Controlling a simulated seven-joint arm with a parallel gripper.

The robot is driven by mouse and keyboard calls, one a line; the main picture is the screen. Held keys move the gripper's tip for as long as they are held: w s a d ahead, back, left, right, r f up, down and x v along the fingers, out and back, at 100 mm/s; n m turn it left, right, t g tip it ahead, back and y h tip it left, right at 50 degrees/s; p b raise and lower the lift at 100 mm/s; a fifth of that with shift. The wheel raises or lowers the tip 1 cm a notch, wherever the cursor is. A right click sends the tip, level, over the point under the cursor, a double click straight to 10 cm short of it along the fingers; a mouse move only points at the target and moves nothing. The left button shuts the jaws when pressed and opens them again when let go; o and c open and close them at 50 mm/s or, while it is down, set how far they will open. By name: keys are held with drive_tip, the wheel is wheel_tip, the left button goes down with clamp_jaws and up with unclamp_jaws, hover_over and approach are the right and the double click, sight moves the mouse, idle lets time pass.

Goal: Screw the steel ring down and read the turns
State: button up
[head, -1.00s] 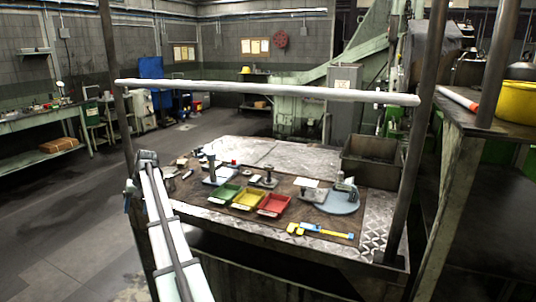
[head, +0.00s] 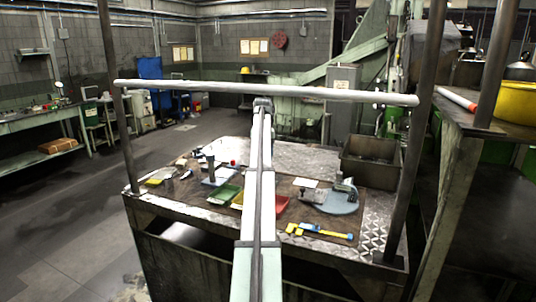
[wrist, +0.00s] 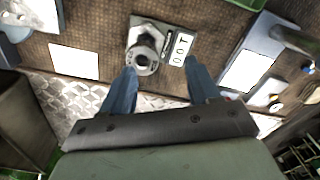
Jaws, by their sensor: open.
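In the wrist view a steel ring (wrist: 142,60) shows around a dark post on a square metal base, close to the left fingertip. Beside it is a white plate (wrist: 180,48) with dark characters, turned sideways and too small to read surely. My gripper (wrist: 161,68) is open, its two blue fingers apart. The left fingertip is near the ring and the right one near the white plate. Nothing is held, and I cannot tell the height gap. In the head view my arm hides the gripper and the ring's stand.
In the head view a green tray (head: 226,193) and a red tray (head: 270,207) flank my arm. A round blue base (head: 340,203) with a device stands right, a grey bin (head: 371,166) behind it. A yellow-blue tool (head: 322,231) lies in front. A white bar (head: 340,95) crosses above the table.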

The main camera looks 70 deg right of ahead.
drive_tip(key=shift+s+d+r, duration=0.1)
drive_tip(key=shift+s+d, duration=0.2)
drive_tip(key=shift+s, duration=0.3)
drive_tip(key=shift+s+d+r, duration=0.1)
drive_tip(key=shift+s+d, duration=0.2)
drive_tip(key=shift+s, duration=0.25)
drive_tip(key=shift+w+f, duration=0.1)
drive_tip(key=shift+f, duration=2.1)
drive_tip(key=n, duration=0.3)
drive_tip(key=shift+n, duration=0.3)
drive_tip(key=n, duration=1.1)
drive_tip(key=c, duration=0.8)
